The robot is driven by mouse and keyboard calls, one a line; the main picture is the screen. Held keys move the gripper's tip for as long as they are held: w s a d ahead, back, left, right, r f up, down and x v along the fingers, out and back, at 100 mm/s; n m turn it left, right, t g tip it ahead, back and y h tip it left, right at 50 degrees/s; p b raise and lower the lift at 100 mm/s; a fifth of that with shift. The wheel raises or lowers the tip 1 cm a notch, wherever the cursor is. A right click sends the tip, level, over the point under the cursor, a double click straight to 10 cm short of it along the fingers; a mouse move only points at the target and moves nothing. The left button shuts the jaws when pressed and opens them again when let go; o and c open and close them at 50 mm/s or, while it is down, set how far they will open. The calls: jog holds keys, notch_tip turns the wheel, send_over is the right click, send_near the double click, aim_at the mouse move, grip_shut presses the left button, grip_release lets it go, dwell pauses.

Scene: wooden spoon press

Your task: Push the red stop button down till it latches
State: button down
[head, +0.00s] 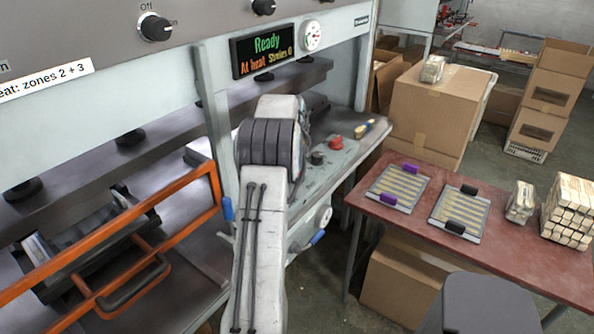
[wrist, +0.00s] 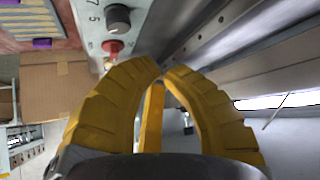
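The red stop button (head: 335,142) stands on the grey control panel (head: 322,178) at the right end of the press, beside a dark knob (head: 317,158). In the wrist view the red button (wrist: 113,47) shows at upper left, just beyond the left yellow finger. My gripper (wrist: 160,68) has two yellow fingers whose tips come together with nothing visible between them. The fingertips appear apart from the button, to its right in the picture. In the head view my arm hides the gripper. I cannot tell whether the button is latched.
A lit display (head: 267,50) reads "Ready". An orange guard frame (head: 180,235) spans the press front at left. A blue-tipped handle (head: 318,237) sticks out below the panel. A red table (head: 480,243) with trays stands at right, near a large cardboard box (head: 435,110).

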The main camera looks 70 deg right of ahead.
notch_tip(320, 180, down, 8)
jog(key=b, duration=0.4)
jog(key=shift+r+b, duration=0.2)
jog(key=shift+b, duration=0.2)
jog(key=shift+f+b, duration=0.5)
jog(key=shift+b, duration=0.1)
jog(key=shift+f, duration=0.15)
dwell(0.7)
jog(key=shift+f+b, duration=0.25)
jog(key=shift+b, duration=0.15)
jog(key=shift+f+b, duration=0.6)
jog(key=shift+f, duration=0.15)
dwell(0.9)
jog(key=shift+r, duration=0.15)
jog(key=shift+r+p, duration=0.8)
jog(key=shift+r, duration=0.25)
